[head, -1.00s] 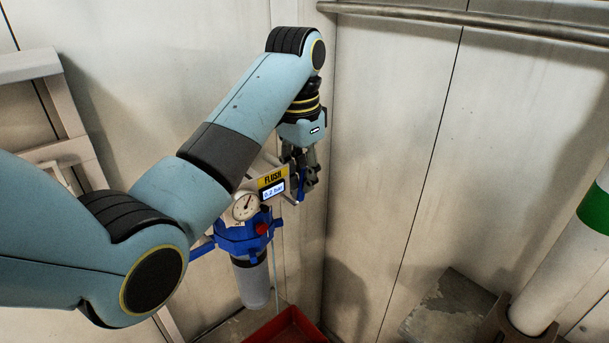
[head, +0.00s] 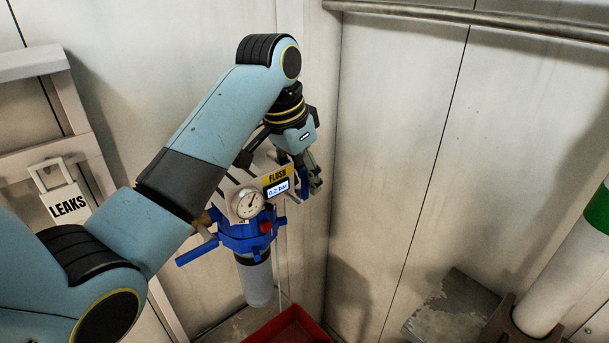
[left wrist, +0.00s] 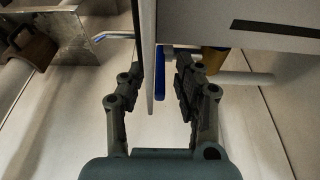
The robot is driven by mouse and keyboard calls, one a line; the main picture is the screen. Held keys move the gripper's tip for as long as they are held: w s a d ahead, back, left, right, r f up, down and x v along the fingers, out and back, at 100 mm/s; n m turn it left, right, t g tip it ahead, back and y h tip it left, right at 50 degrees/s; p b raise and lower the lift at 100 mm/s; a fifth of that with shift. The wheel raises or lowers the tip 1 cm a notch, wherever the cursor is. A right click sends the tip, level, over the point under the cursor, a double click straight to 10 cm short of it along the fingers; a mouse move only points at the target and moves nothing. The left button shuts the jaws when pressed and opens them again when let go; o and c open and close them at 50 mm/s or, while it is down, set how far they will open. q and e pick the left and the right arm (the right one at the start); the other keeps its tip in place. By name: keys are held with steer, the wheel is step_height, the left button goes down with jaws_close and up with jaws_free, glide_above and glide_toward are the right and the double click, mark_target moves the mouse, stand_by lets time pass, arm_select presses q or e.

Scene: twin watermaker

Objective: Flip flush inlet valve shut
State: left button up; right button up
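The flush unit has a yellow FLUSH label (head: 276,177), a display (head: 277,189) reading 0.2 bar, a round gauge (head: 249,204) and a blue filter head (head: 250,235). A blue lever (head: 197,252) sticks out to its left. Another blue lever (head: 304,182) is at its right, beside my left gripper (head: 314,183). I cannot tell which is the flush inlet valve's. In the left wrist view, my left gripper (left wrist: 157,82) is open, its fingers apart. A blue lever (left wrist: 160,88) and a panel edge (left wrist: 149,70) show between them; contact is unclear. My right gripper is out of view.
A padlock with a LEAKS tag (head: 68,206) hangs at the left. A red tray (head: 290,328) lies below the unit. A white pipe with a green band (head: 598,212) stands at the right. The wall right of my gripper is bare.

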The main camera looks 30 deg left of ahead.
mark_target(303, 169)
arm_select(q)
steer(key=v, duration=0.7)
steer(key=shift+r, duration=0.2)
